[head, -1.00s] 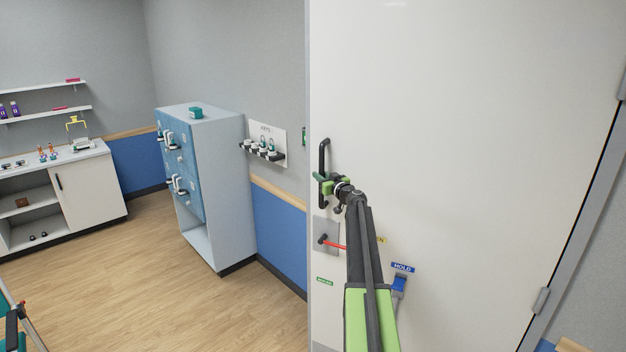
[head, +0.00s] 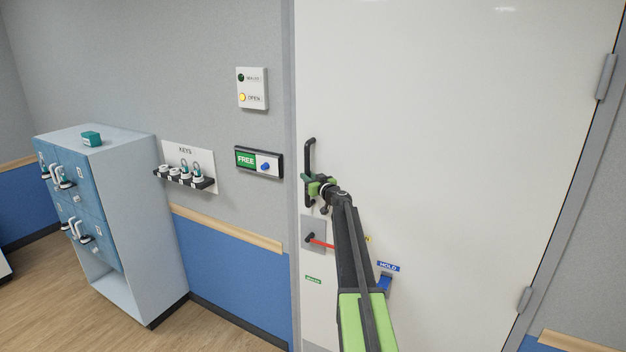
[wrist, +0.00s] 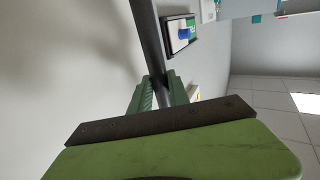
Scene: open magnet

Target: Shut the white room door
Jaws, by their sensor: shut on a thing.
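The white room door (head: 440,120) fills the right half of the head view, with hinges on its right edge. Its left edge stands at or very near the grey frame; I cannot tell whether it is latched. My gripper (head: 315,184) is shut on the black vertical door handle (head: 309,152), around its lower part. In the wrist view the green fingers (wrist: 162,92) close around the dark bar (wrist: 148,40). Below the handle is a grey plate with a red lever (head: 321,244). A blue hold lever (head: 384,283) sits lower right.
On the wall left of the door are a green-white FREE sign (head: 259,161), a panel with a lit yellow OPEN lamp (head: 252,89) and a key rack (head: 186,170). A pale blue locker cabinet (head: 120,190) stands farther left. Floor before the cabinet is clear.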

